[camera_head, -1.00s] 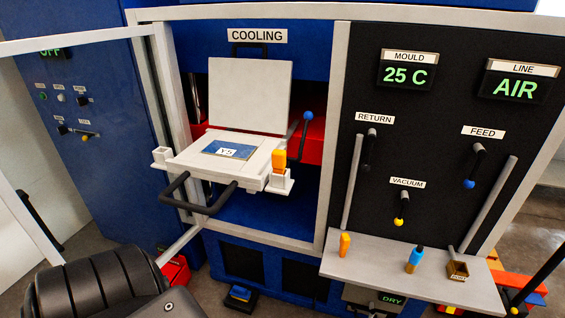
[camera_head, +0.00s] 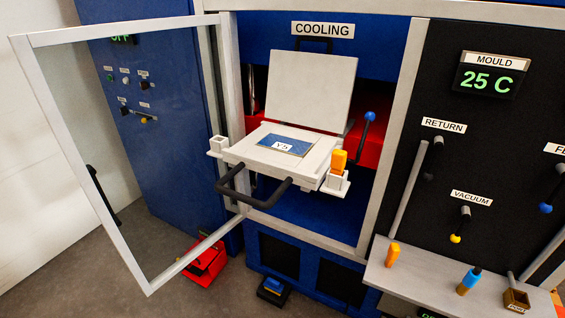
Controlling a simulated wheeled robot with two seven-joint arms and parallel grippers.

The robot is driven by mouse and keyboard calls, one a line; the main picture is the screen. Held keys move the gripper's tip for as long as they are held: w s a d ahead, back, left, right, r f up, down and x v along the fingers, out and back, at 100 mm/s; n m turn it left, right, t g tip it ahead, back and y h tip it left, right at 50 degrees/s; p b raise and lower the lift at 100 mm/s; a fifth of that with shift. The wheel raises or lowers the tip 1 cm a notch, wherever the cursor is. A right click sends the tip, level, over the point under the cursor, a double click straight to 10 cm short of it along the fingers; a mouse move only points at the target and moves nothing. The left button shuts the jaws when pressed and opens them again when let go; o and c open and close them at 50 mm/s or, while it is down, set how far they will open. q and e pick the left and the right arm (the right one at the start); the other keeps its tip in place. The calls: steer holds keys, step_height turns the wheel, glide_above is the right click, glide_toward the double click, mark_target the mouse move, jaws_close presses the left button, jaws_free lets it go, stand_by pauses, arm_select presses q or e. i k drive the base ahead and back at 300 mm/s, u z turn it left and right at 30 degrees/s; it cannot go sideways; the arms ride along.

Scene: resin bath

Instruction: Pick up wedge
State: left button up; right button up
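Two orange pieces show, and I cannot tell which one is the wedge. One orange piece (camera_head: 339,161) stands upright in a small white socket (camera_head: 335,182) at the right side of the open white mould (camera_head: 245,153). The other orange piece (camera_head: 393,255) stands upright, slightly tilted, at the left end of the grey shelf (camera_head: 425,277). The mould has a raised lid, a black front handle (camera_head: 252,199) and a blue plate marked Y5 (camera_head: 284,145). An empty-looking white socket (camera_head: 217,146) is on its left side. Neither of my grippers is in view.
A glazed door (camera_head: 150,283) stands open at the left. A blue and orange cylinder (camera_head: 468,281) and a small brown box (camera_head: 516,300) are on the shelf. A red object (camera_head: 205,262) and a blue-black pedal (camera_head: 273,290) are on the floor. Levers line the black panel.

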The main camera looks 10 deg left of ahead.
mark_target(339, 157)
steer(key=u, duration=0.05)
steer(key=k, duration=1.25)
steer(key=z, duration=1)
steer(key=i, duration=1.55)
steer(key=u, duration=0.45)
